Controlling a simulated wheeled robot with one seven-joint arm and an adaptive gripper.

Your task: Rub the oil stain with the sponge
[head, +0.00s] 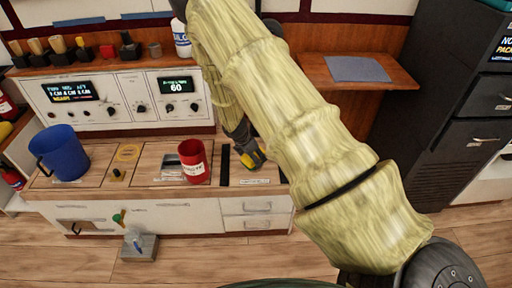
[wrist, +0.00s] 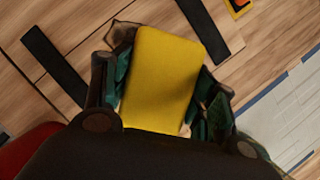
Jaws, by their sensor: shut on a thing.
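My gripper (head: 248,154) is low over the wooden counter top, to the right of the red mug. In the wrist view my gripper (wrist: 162,88) is shut on a yellow sponge (wrist: 160,75), with a finger on each side of it. The sponge also shows as a small yellow patch in the head view (head: 257,159). A brownish, dark-edged patch (wrist: 121,34), perhaps the oil stain, shows on the wood beside the sponge's upper left corner and is partly hidden by it. I cannot tell whether the sponge touches the counter.
The red mug (head: 195,165) and blue bucket (head: 62,155) stand on the counter (head: 95,177) to the left. Dark strips (wrist: 202,28) lie on the wood near my gripper. A control panel (head: 125,98) rises behind. My arm hides much of the right side.

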